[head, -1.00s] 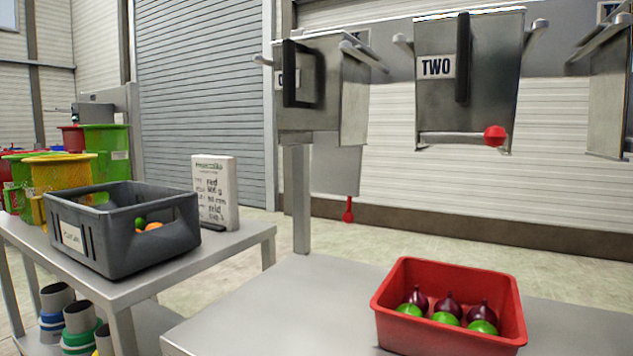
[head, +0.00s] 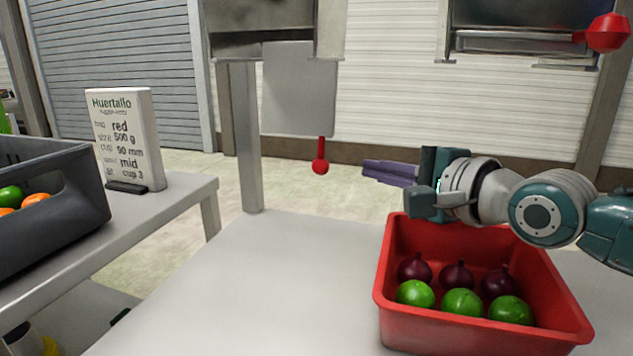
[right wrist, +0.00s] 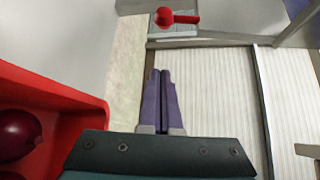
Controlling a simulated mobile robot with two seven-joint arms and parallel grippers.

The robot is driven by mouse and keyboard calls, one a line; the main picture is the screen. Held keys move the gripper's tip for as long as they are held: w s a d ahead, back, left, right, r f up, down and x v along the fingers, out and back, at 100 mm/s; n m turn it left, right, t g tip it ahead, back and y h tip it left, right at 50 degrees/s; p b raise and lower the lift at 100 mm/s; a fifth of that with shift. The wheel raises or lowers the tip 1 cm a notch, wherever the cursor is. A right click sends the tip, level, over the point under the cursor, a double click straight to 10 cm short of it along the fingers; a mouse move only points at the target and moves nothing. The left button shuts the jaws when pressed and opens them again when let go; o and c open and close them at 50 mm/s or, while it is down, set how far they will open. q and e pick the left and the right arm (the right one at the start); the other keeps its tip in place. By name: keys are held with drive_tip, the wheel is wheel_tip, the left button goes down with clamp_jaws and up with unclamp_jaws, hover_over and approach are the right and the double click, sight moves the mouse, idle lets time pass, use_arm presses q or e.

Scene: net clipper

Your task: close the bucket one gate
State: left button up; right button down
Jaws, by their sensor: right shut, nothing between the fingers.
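The bucket one gate (head: 300,90) is a grey plate hanging straight down below bucket one (head: 260,28), whose upper part is cut off. Its lever ends in a red knob (head: 320,167) just below the plate. In the right wrist view the red knob (right wrist: 166,17) is at the top, beyond my fingertips. My right gripper (head: 368,170) is shut and empty, its purple fingers pointing left towards the knob with a gap between. It also shows in the right wrist view (right wrist: 161,75). My left gripper is not in view.
A red crate (head: 385,280) with green and dark purple produce stands below my right arm. Another bucket's red knob (head: 608,32) is at top right. A grey crate (head: 50,165) and a sign (head: 125,135) stand on the left table. The middle table (head: 250,290) is bare left of the red crate.

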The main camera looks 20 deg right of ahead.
drive_tip(key=shift+w+a+p, duration=0.15)
drive_tip(key=shift+w+a, duration=0.2)
drive_tip(key=shift+a, duration=0.4)
drive_tip(key=shift+w+a+p, duration=0.1)
drive_tip(key=shift+w+a, duration=0.3)
drive_tip(key=shift+a, duration=0.4)
drive_tip(key=shift+w+a+p, duration=0.15)
drive_tip(key=shift+w+a, duration=0.2)
drive_tip(key=shift+a, duration=0.4)
drive_tip(key=s+a+r+m+g+y+p, duration=0.1)
drive_tip(key=s+a+r+m+g+p, duration=0.2)
drive_tip(key=p, duration=1.5)
drive_tip(key=s+a+r+m+g+y+p, duration=0.1)
drive_tip(key=s+a+r+p, duration=0.4)
drive_tip(key=p, duration=1.4)
drive_tip(key=shift+s+r+m+g, duration=0.9)
drive_tip(key=shift+s+r+g, duration=0.8)
drive_tip(key=shift+r, duration=2.35)
drive_tip(key=shift+s+t, duration=0.25)
drive_tip(key=shift+t, duration=0.05)
